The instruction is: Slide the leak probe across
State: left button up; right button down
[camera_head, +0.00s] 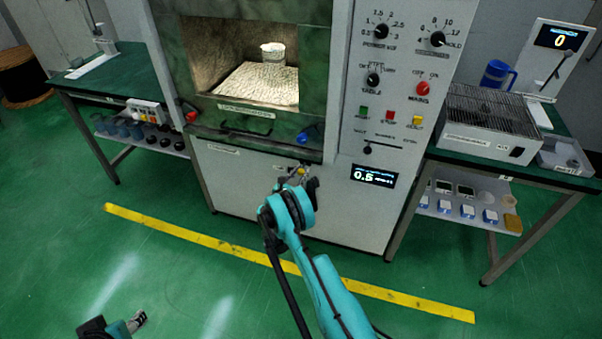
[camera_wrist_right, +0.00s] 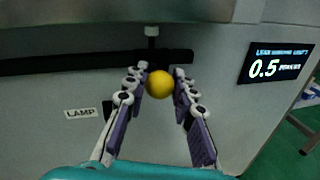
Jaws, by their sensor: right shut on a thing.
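The leak probe shows in the right wrist view as a yellow ball (camera_wrist_right: 160,84) just in front of a dark horizontal rail (camera_wrist_right: 70,64) on the oven's grey front. My right gripper (camera_wrist_right: 160,80) is shut on the ball, one finger on each side. In the head view this gripper (camera_head: 298,177) is at the oven front below the door, and my arm hides much of that spot. A display (camera_head: 374,176) right of it reads 0.5. My left gripper (camera_head: 137,321) is at the bottom left, away from the oven; its jaws are too small to judge.
The oven chamber above holds a white cup (camera_head: 273,54) on a pale block. A blue knob (camera_head: 309,135) sits at the door's lower right. Benches stand left (camera_head: 85,77) and right (camera_head: 560,180). A yellow line (camera_head: 190,235) crosses the green floor. A LAMP label (camera_wrist_right: 81,113) is below the rail.

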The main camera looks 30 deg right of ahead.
jog(key=shift+s+d, duration=0.25)
jog(key=shift+s, duration=0.05)
jog(key=c, duration=1.3)
grip_release()
jog(key=shift+o, duration=0.2)
jog(key=v, duration=0.7)
jog(key=shift+a, duration=0.25)
jog(key=shift+s, duration=0.1)
